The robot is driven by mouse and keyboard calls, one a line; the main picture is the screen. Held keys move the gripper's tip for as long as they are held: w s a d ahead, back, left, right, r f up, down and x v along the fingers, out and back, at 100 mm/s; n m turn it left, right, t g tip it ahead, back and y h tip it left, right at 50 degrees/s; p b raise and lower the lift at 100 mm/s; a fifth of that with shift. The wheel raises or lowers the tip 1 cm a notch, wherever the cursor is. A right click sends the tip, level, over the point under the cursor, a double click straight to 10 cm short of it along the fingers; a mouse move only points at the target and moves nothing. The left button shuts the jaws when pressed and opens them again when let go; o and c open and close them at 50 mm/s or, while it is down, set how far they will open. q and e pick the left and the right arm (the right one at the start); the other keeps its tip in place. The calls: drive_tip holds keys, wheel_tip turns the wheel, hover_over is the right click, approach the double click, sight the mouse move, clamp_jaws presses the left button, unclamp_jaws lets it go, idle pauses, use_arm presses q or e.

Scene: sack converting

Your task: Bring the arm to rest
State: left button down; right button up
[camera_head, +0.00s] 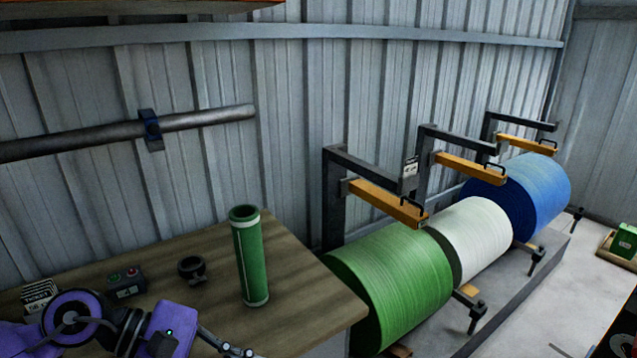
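My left arm, purple and black, comes in at the bottom left over the near edge of the wooden workbench (305,285). My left gripper (228,346) shows only in part at the bottom edge of the view, with a dark finger pointing right. Whether it is open or shut cannot be made out. It is apart from the green roll (250,258), which stands upright on the bench behind it. My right gripper is not in view.
A small control box (126,284), a black ring-shaped item (191,268) and a box with printed labels (38,295) are on the bench. Large green (395,285), white (474,238) and blue (535,190) rolls sit right of it under brackets with yellow arms.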

use_arm(q)
drive_tip(key=s+a+f+m+t+y+p, duration=0.3)
drive_tip(key=a+f+m+t+y+p, duration=0.25)
drive_tip(key=m, duration=0.75)
drive_tip(key=s+a+f+m+t+y+p, duration=0.2)
drive_tip(key=s+a+f+m+t+y, duration=0.2)
drive_tip(key=a+f+m+t, duration=0.65)
drive_tip(key=s+d+f+n+g+y+p, duration=0.1)
drive_tip(key=s+d+f+n+g, duration=0.2)
drive_tip(key=s, duration=0.5)
drive_tip(key=s+d+f+n+g+y, duration=0.1)
drive_tip(key=s+d+f+n+g, duration=0.2)
drive_tip(key=s+f+n+g, duration=0.2)
drive_tip(key=s+f, duration=0.1)
drive_tip(key=s, duration=0.2)
drive_tip(key=shift+f+n+g+p, duration=0.35)
drive_tip(key=shift+g, duration=0.05)
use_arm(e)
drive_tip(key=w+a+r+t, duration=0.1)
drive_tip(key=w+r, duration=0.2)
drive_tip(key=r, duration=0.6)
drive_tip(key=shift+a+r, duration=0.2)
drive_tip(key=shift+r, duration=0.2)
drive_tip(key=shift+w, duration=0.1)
